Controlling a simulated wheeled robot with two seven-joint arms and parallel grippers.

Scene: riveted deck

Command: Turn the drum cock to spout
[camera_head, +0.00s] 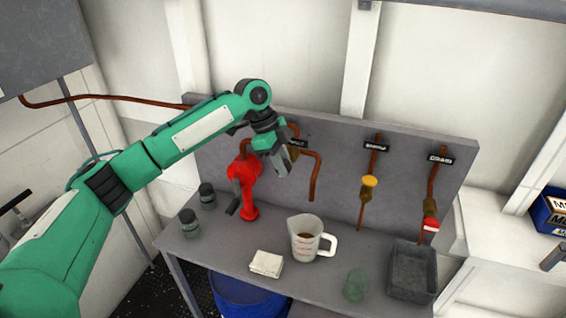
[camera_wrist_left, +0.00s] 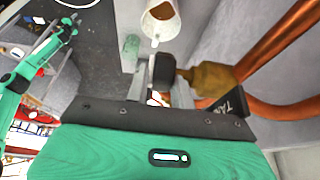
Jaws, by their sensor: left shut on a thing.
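My left gripper (camera_head: 283,160) is at the grey back panel, above and right of the red hand pump (camera_head: 242,186). In the left wrist view its fingers (camera_wrist_left: 160,82) are shut on the dark handle (camera_wrist_left: 164,68) of a brass cock (camera_wrist_left: 212,78). Copper pipes meet at this cock. In the head view the gripper hides the cock. A copper spout pipe (camera_head: 316,178) bends down to its right, above a measuring jug (camera_head: 304,246) with brown liquid. The jug also shows in the left wrist view (camera_wrist_left: 161,20). The blue drum (camera_head: 245,296) stands under the bench.
Two other labelled pipes carry a yellow-handled valve (camera_head: 369,182) and a red-handled valve (camera_head: 431,225). The bench holds two dark-lidded jars, a folded cloth (camera_head: 266,264), a green glass (camera_head: 356,285) and a grey tray (camera_head: 412,272). My right arm shows small in the left wrist view.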

